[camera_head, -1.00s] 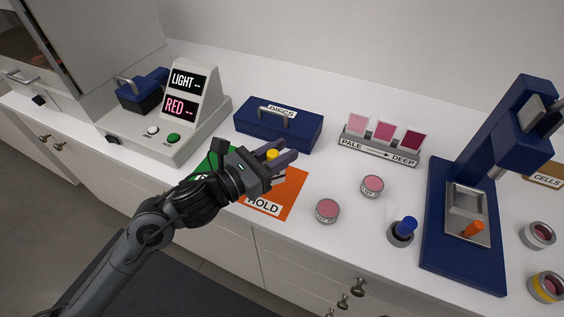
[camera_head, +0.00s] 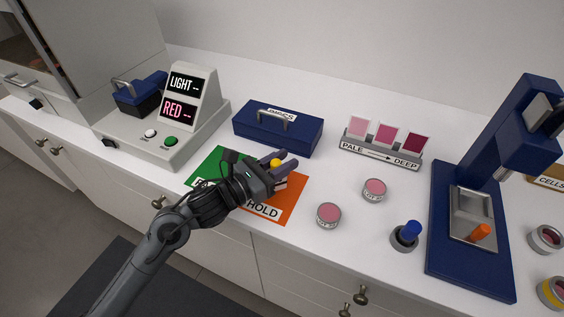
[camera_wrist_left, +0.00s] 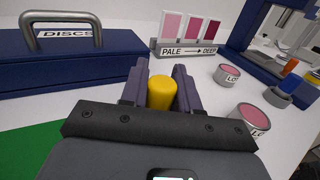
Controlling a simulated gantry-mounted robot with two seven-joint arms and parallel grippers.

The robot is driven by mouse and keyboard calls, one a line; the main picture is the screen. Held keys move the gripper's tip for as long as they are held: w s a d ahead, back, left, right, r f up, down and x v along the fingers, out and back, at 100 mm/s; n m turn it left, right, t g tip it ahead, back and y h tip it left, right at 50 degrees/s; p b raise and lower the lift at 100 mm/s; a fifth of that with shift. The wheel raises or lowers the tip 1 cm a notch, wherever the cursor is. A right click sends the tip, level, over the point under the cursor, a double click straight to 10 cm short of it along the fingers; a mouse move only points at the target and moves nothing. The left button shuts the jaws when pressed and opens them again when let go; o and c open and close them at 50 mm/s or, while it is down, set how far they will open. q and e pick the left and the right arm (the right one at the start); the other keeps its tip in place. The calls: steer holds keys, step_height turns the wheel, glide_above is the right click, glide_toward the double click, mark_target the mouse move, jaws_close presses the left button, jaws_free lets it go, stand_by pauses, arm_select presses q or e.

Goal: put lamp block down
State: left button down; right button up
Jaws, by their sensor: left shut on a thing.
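A dark blue block with a grey handle, which looks like the lamp block (camera_head: 140,93), sits on the base of the grey meter (camera_head: 194,140). No gripper is touching it. My left gripper (camera_head: 282,170) is over the orange HOLD mat (camera_head: 287,207), shut on a yellow peg (camera_head: 275,163). The yellow peg (camera_wrist_left: 161,92) stands between both fingers in the left wrist view. Something pale shows just under the fingers; I cannot tell whether it touches the mat. My right gripper is not in view.
A blue DISCS box (camera_head: 279,132) stands behind the gripper. Pink jars (camera_head: 329,214) (camera_head: 374,189), a blue peg in a cup (camera_head: 405,236) and a blue press (camera_head: 470,240) stand to the right. A PALE–DEEP card rack (camera_head: 380,155) is behind. A green mat (camera_head: 209,165) adjoins the orange one.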

arm_select(q)
steer(key=shift+f+b, duration=0.2)
steer(key=shift+b, duration=0.1)
steer(key=c, duration=0.8)
jaws_free()
steer(key=shift+r, duration=0.15)
steer(key=shift+r+p, duration=0.15)
steer(key=shift+p, duration=0.2)
steer(key=shift+s+a, duration=0.1)
steer(key=shift+a, duration=0.15)
steer(key=p+v, duration=0.1)
steer(key=v, duration=1)
steer(key=shift+s, duration=0.15)
steer(key=shift+s+a, duration=0.1)
